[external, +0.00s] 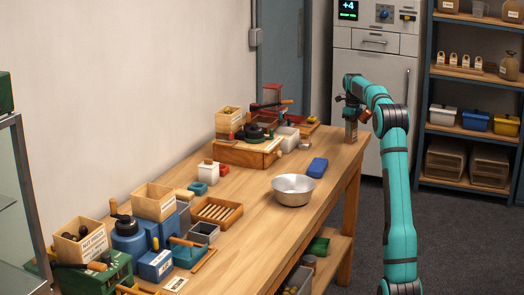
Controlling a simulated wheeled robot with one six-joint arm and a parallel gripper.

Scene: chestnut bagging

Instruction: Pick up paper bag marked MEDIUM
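I cannot make out a paper bag marked MEDIUM; no label with that word is readable. My gripper (352,122) is at the far right end of the wooden table, pointing down at the end of my teal arm. A small brown and grey shape shows directly below it. I cannot tell whether this shape is part of my gripper or a separate thing, or whether the fingers are open.

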